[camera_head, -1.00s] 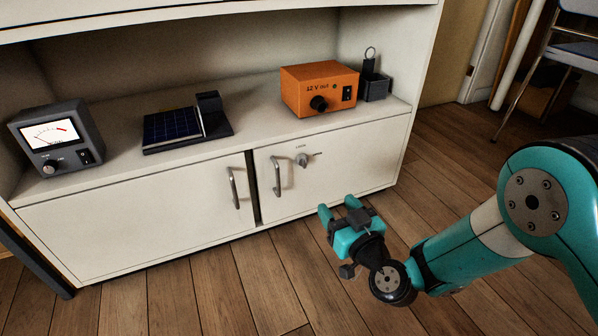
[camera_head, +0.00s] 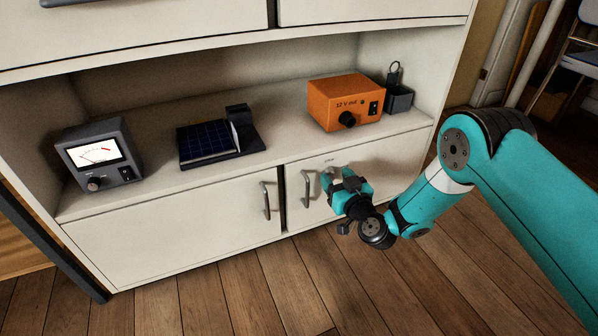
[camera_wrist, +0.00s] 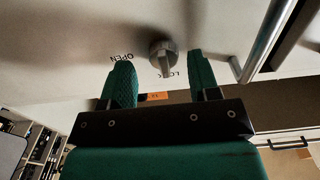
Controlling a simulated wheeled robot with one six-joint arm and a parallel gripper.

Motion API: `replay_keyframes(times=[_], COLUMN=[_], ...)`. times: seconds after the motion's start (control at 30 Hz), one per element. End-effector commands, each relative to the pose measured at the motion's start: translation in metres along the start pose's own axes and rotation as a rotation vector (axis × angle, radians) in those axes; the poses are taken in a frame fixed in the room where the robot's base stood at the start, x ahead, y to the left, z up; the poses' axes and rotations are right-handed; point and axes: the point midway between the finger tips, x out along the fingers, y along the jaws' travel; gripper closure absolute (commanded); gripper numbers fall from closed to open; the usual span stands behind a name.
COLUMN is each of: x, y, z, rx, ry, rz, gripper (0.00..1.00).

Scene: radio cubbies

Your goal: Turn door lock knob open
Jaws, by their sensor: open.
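The lock knob (camera_wrist: 163,52) is a round grey metal knob with a bar, on the white right-hand cupboard door (camera_head: 390,160). In the wrist view it shows between and just beyond my two green fingertips. The words OPEN and LOCK are printed beside it, partly hidden by the fingers. My gripper (camera_wrist: 160,75) is open, its fingers on either side of the knob's line, and I cannot tell if they touch it. In the head view my gripper (camera_head: 342,178) is at the door front and hides most of the knob.
Curved metal handles stand on the right door (camera_head: 306,188) and left door (camera_head: 266,200). The shelf above holds an orange power box (camera_head: 345,102), a solar panel (camera_head: 208,140), a meter (camera_head: 100,155) and a dark holder (camera_head: 398,98). The wooden floor in front is clear.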

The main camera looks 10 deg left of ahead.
Motion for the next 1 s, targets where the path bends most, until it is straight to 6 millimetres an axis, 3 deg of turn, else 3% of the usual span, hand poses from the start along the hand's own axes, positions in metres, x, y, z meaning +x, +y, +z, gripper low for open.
replay_keyframes(times=[0.13, 0.43, 0.67, 0.7, 1.0], x=[0.001, 0.005, 0.006, 0.001, 0.005], y=[0.010, -0.001, -0.002, 0.009, 0.002], z=[0.000, 0.000, 0.000, 0.003, -0.001], rx=[0.000, -0.001, -0.001, 0.005, 0.040], ry=[-0.001, 0.000, 0.000, -0.004, 0.001], rz=[0.017, 0.003, 0.001, 0.013, 0.008], gripper=[0.44, 0.44, 0.92, 0.92, 0.92])
